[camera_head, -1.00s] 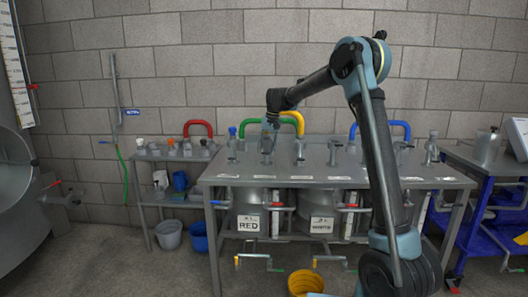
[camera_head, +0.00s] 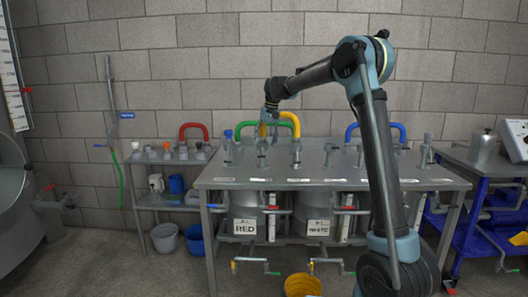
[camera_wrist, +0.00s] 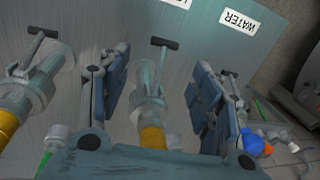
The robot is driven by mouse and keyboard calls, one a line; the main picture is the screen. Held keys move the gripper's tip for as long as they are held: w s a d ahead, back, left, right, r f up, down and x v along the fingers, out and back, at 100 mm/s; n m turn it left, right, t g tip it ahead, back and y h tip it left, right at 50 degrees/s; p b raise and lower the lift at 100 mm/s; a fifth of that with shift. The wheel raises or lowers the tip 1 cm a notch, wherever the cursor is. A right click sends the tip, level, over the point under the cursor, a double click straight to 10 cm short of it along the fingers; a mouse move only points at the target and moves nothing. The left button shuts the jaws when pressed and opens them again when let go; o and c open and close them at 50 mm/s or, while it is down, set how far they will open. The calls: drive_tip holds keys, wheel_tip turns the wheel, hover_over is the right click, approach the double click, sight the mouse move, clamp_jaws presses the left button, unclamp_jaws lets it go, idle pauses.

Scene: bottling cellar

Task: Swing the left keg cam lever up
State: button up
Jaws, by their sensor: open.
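My gripper (camera_head: 268,118) hangs above the left part of the steel table (camera_head: 400,172). In the wrist view its two fingers (camera_wrist: 155,98) are apart, one on each side of a clear metal fitting (camera_wrist: 150,102) with a dark T-handle (camera_wrist: 164,43) and a yellow collar; I cannot tell if they touch. In the head view this looks like the upright fitting (camera_head: 262,152) by the yellow hose. The left keg (camera_head: 244,205), signed RED, stands under the table with a red handle (camera_head: 272,208) beside it. I cannot tell which part is its cam lever.
Green, yellow (camera_head: 284,116) and blue hoses arch behind. The keg signed WHITE (camera_head: 318,228) and a yellow bucket (camera_head: 302,285) are lower down.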

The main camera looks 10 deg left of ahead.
wheel_tip(320, 180, up, 6)
drive_tip(key=d, duration=0.1)
drive_tip(key=shift+w, duration=0.1)
